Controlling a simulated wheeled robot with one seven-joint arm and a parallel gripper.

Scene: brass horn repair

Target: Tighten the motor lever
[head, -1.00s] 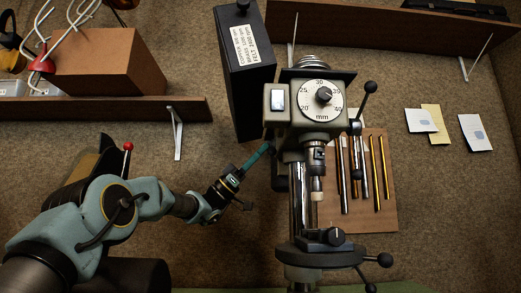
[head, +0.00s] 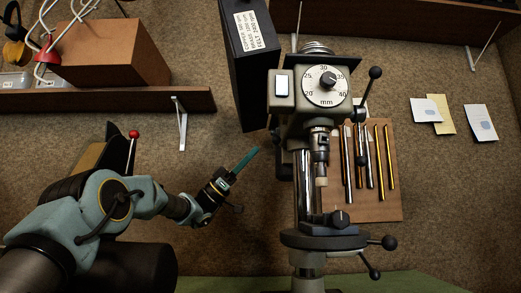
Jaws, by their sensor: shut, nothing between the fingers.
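A drill press (head: 312,110) with a dial marked in mm stands at centre. Several black levers or knobs show on it: a ball-ended lever (head: 375,72) at the head's right, a table lever (head: 388,242), a lower lever (head: 373,272), and a dark part (head: 283,165) at the left of the column. I cannot tell which is the motor lever. My gripper (head: 256,150) has teal fingers, shut and empty. It points up and right, left of the press head and below the black box, apparently apart from both.
A tall black box (head: 250,75) with a speed label stands behind and left of the head. A board (head: 383,185) with several metal rods hangs on the right. A shelf (head: 100,101) with a brown box (head: 110,55) is at upper left. Notes (head: 480,123) are on the right wall.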

